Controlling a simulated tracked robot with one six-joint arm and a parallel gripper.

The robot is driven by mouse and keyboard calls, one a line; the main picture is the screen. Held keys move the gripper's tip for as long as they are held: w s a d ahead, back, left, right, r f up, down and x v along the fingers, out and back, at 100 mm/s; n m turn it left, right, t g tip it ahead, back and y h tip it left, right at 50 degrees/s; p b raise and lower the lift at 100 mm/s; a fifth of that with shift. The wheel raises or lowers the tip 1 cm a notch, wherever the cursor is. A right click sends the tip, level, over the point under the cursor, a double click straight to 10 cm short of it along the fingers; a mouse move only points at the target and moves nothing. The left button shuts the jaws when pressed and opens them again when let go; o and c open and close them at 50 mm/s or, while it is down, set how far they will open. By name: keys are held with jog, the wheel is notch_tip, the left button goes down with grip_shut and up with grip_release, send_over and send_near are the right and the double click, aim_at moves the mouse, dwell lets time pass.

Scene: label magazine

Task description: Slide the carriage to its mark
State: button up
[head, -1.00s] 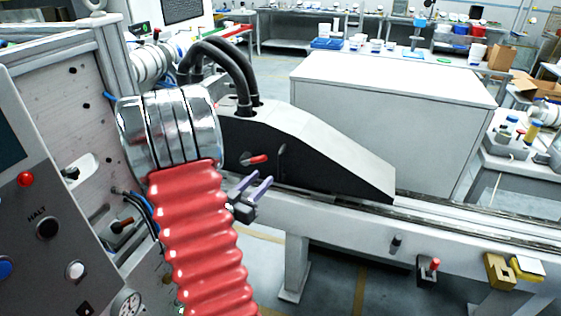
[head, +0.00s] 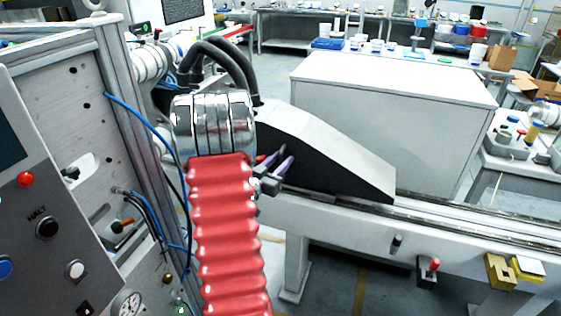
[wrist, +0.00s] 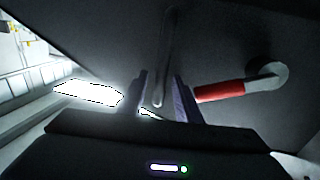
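The carriage (head: 312,140) is a wedge with a pale sloping top and a black side, sitting on a long rail (head: 450,213). Its side carries a red-gripped lever (wrist: 220,92) and a slim upright bar (wrist: 166,50), both in the wrist view. My gripper (head: 288,156), with purple-faced fingers, is close to the black side. In the wrist view my gripper (wrist: 161,76) is open, with the bar between its fingers in the picture; I cannot tell if they touch it. The red lever is to the right of the fingers. I cannot pick out the mark.
Along the rail's front are a red-knobbed bracket (head: 428,270), a brass notched block (head: 499,270) and a yellow-topped piece (head: 527,266). A control panel (head: 50,235) stands at left. The rail right of the carriage is clear.

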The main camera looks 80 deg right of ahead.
jog(key=shift+c, duration=0.2)
grip_shut()
dwell(0.5)
